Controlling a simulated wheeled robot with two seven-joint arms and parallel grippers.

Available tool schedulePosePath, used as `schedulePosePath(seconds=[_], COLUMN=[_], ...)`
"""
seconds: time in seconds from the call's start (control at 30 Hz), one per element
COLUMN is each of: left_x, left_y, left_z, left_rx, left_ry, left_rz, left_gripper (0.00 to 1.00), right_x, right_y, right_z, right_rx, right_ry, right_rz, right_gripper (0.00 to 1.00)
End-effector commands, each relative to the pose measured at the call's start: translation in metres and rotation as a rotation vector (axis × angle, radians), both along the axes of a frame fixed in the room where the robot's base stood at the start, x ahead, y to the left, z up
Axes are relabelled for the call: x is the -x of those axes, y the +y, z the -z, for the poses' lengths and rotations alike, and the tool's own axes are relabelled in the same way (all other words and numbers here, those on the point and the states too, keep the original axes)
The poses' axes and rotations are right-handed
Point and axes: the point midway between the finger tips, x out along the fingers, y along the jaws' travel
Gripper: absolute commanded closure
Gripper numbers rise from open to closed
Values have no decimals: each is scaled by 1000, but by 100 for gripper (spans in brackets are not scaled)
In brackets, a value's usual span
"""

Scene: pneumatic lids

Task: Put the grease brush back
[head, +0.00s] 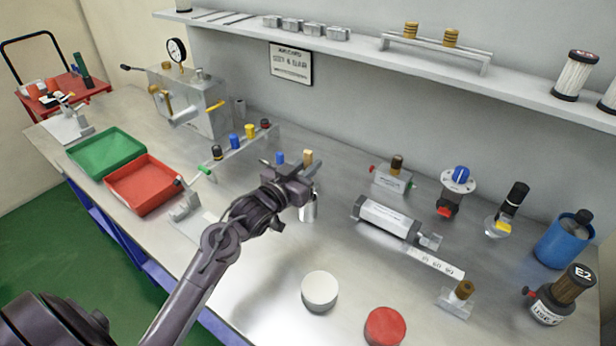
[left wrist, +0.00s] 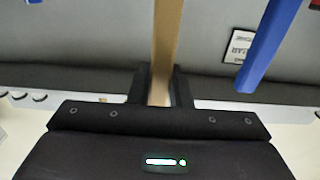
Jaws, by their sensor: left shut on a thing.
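My left gripper (head: 308,171) is shut on a tan wooden handle (head: 308,156), which looks like that of the grease brush. The left wrist view shows this handle (left wrist: 166,45) upright between the two fingers. My right gripper is out of view.
A valve rail (head: 240,141) lies behind left, and a grey cylinder (head: 388,216) lies to the right. A white round lid (head: 319,290) and a red one (head: 385,326) are in front. Green (head: 105,152) and red (head: 145,185) trays stand left. Bare bench surrounds the cup.

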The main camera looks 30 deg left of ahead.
Motion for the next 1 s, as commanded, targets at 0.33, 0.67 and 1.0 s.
schedulePosePath(seconds=[0.33, 0.67, 1.0], left_x=[0, 0, 0], left_y=[0, 0, 0], left_z=[39, 43, 42], left_rx=[0, 0, 0], left_ry=[2, 2, 2], left_rz=[0, 0, 1], left_gripper=[100, 100, 61], right_x=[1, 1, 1], right_y=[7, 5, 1], right_z=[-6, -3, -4], right_rx=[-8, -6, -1], right_ry=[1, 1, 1], right_rz=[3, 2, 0], right_gripper=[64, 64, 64])
